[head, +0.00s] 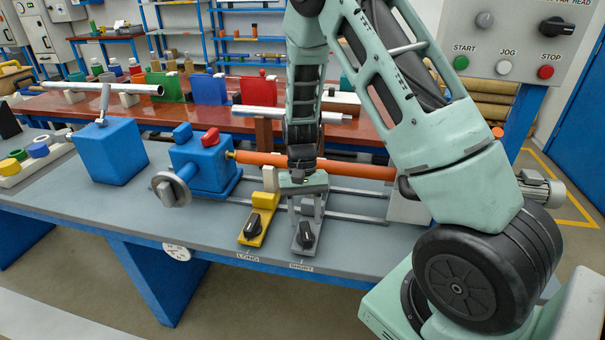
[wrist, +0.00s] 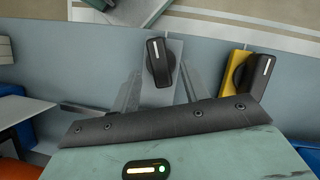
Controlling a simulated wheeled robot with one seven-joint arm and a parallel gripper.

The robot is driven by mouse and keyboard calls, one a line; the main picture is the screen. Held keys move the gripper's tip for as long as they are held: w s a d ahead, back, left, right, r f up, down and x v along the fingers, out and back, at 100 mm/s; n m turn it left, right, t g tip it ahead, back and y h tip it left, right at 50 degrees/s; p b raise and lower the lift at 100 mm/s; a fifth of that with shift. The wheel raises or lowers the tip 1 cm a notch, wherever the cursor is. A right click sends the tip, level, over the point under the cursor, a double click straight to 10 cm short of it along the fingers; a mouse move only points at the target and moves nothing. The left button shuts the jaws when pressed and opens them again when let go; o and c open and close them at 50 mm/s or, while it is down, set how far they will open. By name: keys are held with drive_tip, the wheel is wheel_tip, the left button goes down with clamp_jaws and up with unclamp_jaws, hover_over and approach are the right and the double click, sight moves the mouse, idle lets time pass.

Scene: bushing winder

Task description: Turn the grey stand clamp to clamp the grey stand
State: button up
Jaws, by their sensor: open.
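The grey stand (head: 304,222) is on the bench rails above the SHORT label. Its clamp is a black knob (head: 305,236) with a white mark, on the stand's front foot. My gripper (head: 304,204) is over the grey stand, behind the knob, and hides the stand's upper part. In the wrist view the grey stand clamp (wrist: 158,62) lies just beyond my open gripper (wrist: 160,90), roughly between the lines of its two grey fingers. Nothing is held. The knob's white mark points nearly along the foot there. I cannot tell whether a finger touches the stand.
The yellow stand (head: 270,201) with its own black knob (head: 252,227) is close on the left in the head view. An orange rod (head: 262,159) runs from the blue headstock (head: 205,165) behind my gripper. The bench front (head: 180,222) is clear.

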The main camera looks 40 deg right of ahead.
drive_tip(key=v, duration=1.4)
drive_tip(key=shift+r, duration=0.15)
drive_tip(key=s+a+r+n, duration=0.2)
drive_tip(key=s+a+n, duration=0.15)
drive_tip(key=a, duration=0.75)
drive_tip(key=s+a+n+t+h, duration=0.1)
drive_tip(key=s+a+n, duration=0.4)
drive_tip(key=s, duration=0.5)
drive_tip(key=s+a+r+n+t, duration=0.1)
drive_tip(key=s+a+n, duration=0.4)
drive_tip(key=s+a, duration=0.5)
drive_tip(key=shift+s+r+t+h, duration=0.2)
drive_tip(key=shift+t+h, duration=0.2)
drive_tip(key=shift+t, duration=0.5)
drive_tip(key=shift+a+n, duration=0.15)
drive_tip(key=shift+n, duration=0.1)
